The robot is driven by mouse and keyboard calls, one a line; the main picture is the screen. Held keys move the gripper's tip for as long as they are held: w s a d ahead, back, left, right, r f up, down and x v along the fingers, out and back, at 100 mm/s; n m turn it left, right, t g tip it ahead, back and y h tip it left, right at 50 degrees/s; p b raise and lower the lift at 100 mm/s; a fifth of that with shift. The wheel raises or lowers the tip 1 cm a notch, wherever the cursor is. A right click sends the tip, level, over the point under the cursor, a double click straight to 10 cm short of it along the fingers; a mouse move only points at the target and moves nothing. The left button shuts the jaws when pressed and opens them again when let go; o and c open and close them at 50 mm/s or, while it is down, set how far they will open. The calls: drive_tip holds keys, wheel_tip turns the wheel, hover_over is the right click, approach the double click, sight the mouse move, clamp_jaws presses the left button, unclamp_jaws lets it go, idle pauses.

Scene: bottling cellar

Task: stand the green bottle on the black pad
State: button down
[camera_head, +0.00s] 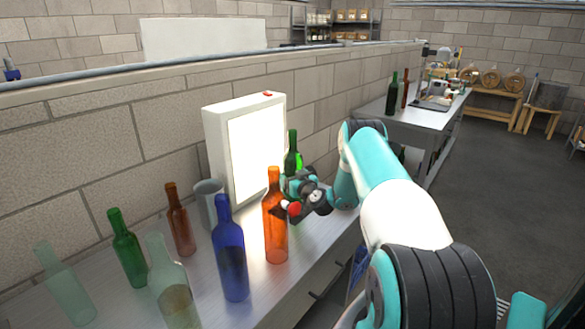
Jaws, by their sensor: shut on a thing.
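A green bottle (292,158) rises upright just behind my gripper (291,187), beside the right edge of the lit panel. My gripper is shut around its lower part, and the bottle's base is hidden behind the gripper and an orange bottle. I cannot tell whether the base touches the bench. Another green bottle (127,250) stands at the left of the near bench. A dark green bottle (391,94) stands on the far bench. A dark flat patch (431,105) on the far bench may be the black pad; it is too small to be sure.
The orange bottle (275,225) stands close in front of my gripper. A blue bottle (230,255), brown bottle (180,225), grey cup (208,203) and pale bottles (170,280) crowd the near bench. The lit panel (255,150) stands behind. A brown bottle (405,94) stands on the far bench.

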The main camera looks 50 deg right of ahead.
drive_tip(key=shift+f, duration=0.15)
drive_tip(key=shift+c, duration=2.3)
unclamp_jaws()
drive_tip(key=shift+f, duration=0.25)
drive_tip(key=o, duration=0.5)
drive_tip(key=shift+r, duration=0.1)
drive_tip(key=shift+c, duration=0.2)
drive_tip(key=b+v, duration=1.2)
drive_tip(key=b, duration=0.4)
